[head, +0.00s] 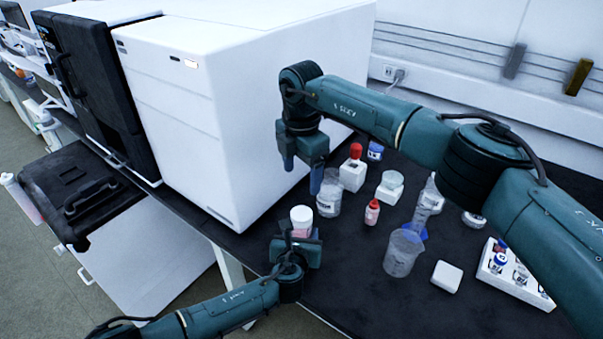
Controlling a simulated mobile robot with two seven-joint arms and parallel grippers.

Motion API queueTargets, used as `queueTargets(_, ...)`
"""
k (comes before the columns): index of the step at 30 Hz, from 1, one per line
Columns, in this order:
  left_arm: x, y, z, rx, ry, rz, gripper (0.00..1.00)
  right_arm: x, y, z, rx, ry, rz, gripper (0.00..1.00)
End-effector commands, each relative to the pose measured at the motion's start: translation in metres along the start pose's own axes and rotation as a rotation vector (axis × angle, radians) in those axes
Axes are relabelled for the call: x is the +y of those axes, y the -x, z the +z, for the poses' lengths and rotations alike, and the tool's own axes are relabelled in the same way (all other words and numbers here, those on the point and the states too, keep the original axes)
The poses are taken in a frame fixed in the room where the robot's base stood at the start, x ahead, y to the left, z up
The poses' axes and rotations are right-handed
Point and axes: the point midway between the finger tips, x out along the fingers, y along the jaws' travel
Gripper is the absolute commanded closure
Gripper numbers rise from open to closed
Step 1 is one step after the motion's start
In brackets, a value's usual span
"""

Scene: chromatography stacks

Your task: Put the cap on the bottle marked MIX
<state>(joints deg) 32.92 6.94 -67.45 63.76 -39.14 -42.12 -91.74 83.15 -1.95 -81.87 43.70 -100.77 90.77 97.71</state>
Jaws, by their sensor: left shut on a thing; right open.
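My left gripper (296,243) is shut on a small container (302,218) with a white upper part and a pinkish lower part. It holds it upright at the bench's front edge. My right gripper (303,165) is open and empty, its fingers pointing down above the bench, just behind and left of a clear labelled bottle (329,196). The label is too small to read. No marking MIX can be read on any bottle, and I cannot make out a loose cap for certain.
A red-capped white bottle (352,174), a blue-capped bottle (375,151), a small red bottle (371,213) and a clear beaker (402,254) stand close by. A white vial rack (543,300) is at right. A large white instrument (255,110) bounds the left.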

Motion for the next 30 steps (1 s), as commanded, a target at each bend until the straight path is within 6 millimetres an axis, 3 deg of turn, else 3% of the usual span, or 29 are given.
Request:
queueTargets(10,0.000,0.000,0.000,0.000,0.000,0.000,0.25,0.000,-0.001,0.000,0.000,0.000,0.000,0.29)
queueTargets(20,0.000,0.005,0.000,0.001,0.000,-0.001,0.25,0.000,0.002,0.000,0.000,0.001,0.000,0.29)
queueTargets(23,0.000,0.016,0.001,0.001,0.000,-0.001,0.25,0.000,0.006,0.000,0.000,0.001,0.000,0.29)
queueTargets(30,0.000,0.064,0.000,0.003,0.001,-0.002,0.25,0.000,0.018,0.000,0.000,0.001,0.000,0.29)
